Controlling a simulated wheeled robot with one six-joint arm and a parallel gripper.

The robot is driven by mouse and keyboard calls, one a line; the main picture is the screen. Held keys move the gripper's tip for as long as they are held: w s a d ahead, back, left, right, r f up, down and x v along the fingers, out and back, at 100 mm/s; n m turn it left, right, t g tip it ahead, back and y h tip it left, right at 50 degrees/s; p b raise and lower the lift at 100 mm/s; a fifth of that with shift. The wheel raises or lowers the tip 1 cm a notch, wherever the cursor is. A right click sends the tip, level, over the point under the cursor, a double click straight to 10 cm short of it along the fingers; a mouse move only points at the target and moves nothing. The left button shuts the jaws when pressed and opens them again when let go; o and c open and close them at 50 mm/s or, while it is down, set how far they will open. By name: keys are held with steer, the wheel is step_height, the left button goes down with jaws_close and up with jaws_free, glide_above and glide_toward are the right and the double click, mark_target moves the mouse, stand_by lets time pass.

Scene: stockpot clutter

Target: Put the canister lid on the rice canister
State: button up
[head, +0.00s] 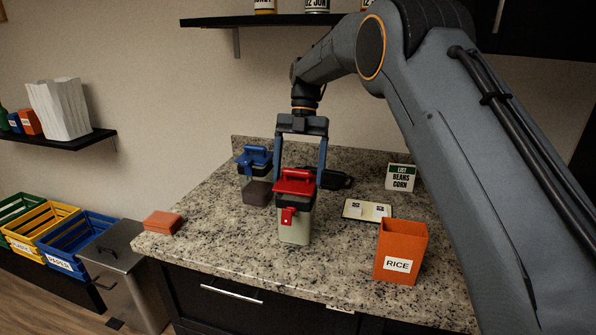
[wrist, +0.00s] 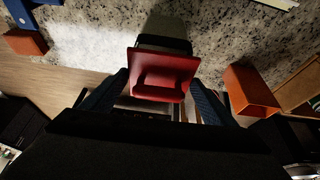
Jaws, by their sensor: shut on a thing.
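The rice canister (head: 399,255) is an orange open-topped box with a RICE label, upright at the counter's front right; it also shows at the right of the wrist view (wrist: 250,92). A flat orange piece (head: 162,222), seemingly the canister lid, lies at the counter's left end, and an orange piece shows at upper left in the wrist view (wrist: 26,41). My gripper (head: 299,176) is shut on a red-lidded container (head: 294,226) with a pale body, handle and red latch, between the two orange things. I cannot tell whether its base touches the counter.
Bare counter lies between the orange piece and the held container.

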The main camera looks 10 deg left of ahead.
steer(key=shift+f, duration=0.5)
steer(key=o, duration=1.1)
steer(key=shift+w+r, duration=0.1)
steer(key=shift+r, duration=0.05)
